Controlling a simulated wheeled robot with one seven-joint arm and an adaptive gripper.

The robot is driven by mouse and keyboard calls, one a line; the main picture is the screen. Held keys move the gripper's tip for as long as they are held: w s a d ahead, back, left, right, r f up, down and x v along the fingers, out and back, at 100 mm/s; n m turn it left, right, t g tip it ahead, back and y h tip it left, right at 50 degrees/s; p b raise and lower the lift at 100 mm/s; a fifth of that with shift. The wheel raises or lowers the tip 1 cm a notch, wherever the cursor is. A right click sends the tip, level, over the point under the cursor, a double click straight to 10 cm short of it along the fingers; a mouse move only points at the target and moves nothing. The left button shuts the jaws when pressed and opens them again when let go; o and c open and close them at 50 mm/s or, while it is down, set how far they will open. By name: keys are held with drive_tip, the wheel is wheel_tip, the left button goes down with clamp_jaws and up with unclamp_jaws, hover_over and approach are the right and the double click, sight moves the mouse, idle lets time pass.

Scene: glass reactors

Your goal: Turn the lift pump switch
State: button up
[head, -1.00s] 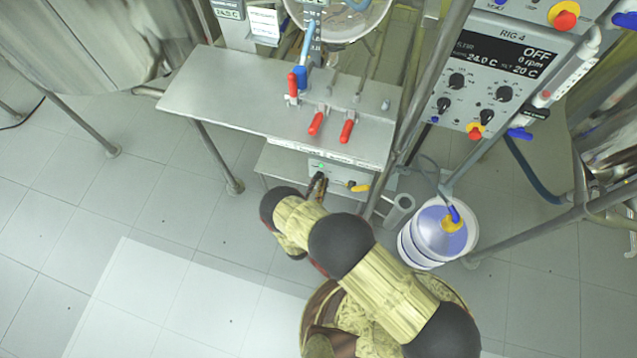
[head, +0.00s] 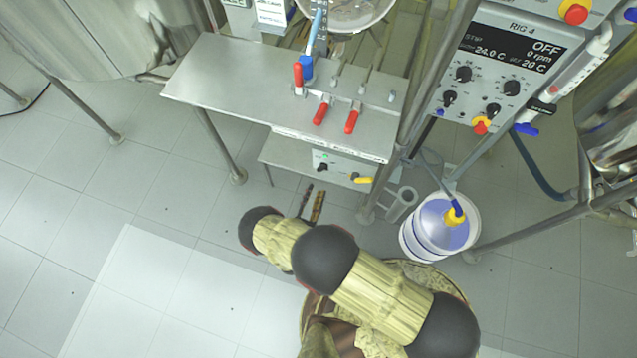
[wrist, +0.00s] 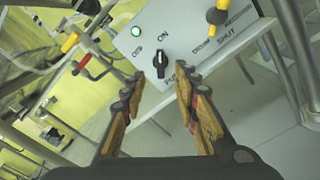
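The lift pump switch is a black knob (wrist: 160,62) on a light grey box, between the OFF and ON labels in the wrist view. Its bar runs roughly up and down there, nearer in line with ON; I cannot tell which end points. A small green lamp (wrist: 136,31) is lit beside it. In the head view the knob (head: 322,167) sits on the box (head: 343,171) under the steel table. My gripper (head: 313,196) is in front of and apart from the box. In the wrist view my gripper (wrist: 160,80) is open and empty, fingers on either side of the line to the knob.
A yellow valve handle (head: 361,180) is at the box's right end. Red-handled valves (head: 352,118) stand on the steel table (head: 225,85) above. A white and blue drum (head: 412,240) and a metal frame leg stand to the right. The floor at left is clear.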

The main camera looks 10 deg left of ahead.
drive_tip(key=shift+s, duration=1.5)
drive_tip(key=shift+a, duration=0.1)
